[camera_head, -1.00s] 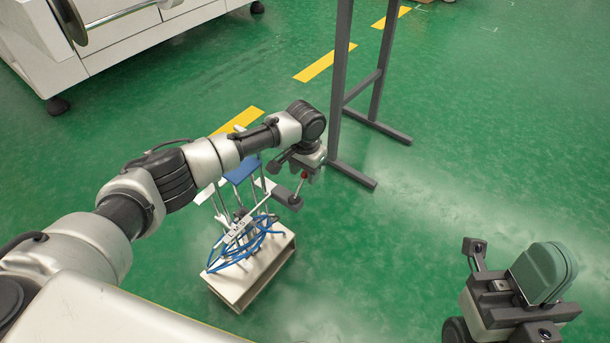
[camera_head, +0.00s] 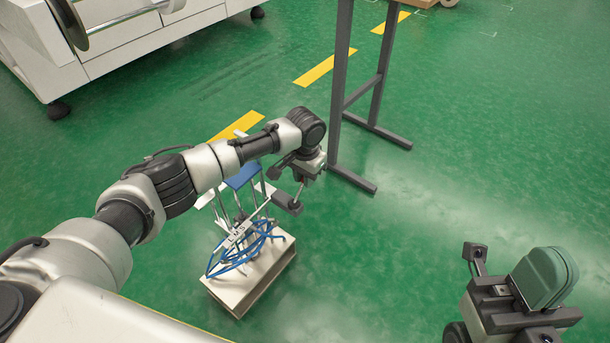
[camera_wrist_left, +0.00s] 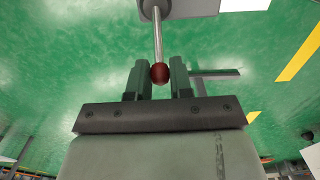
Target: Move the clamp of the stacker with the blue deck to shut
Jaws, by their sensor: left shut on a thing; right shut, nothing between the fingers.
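The stacker (camera_head: 262,277) has a pale box base, thin posts, looped blue hoses and a blue deck (camera_head: 241,175), partly hidden by my left arm. At its right side is a dark clamp arm (camera_head: 287,203) with a thin metal lever (camera_head: 299,189). In the left wrist view the lever (camera_wrist_left: 158,35) ends in a dark red ball knob (camera_wrist_left: 159,73). My left gripper (camera_head: 305,172) is shut on this knob, its fingers on either side of it in the wrist view. My right gripper (camera_head: 547,277), with green fingers, is shut and empty at the lower right, away from the stacker.
A dark metal frame (camera_head: 343,105) stands on the floor just right of my left gripper, with feet reaching forward. A large white machine (camera_head: 95,50) is at the upper left. The green floor between the stacker and my right gripper is clear.

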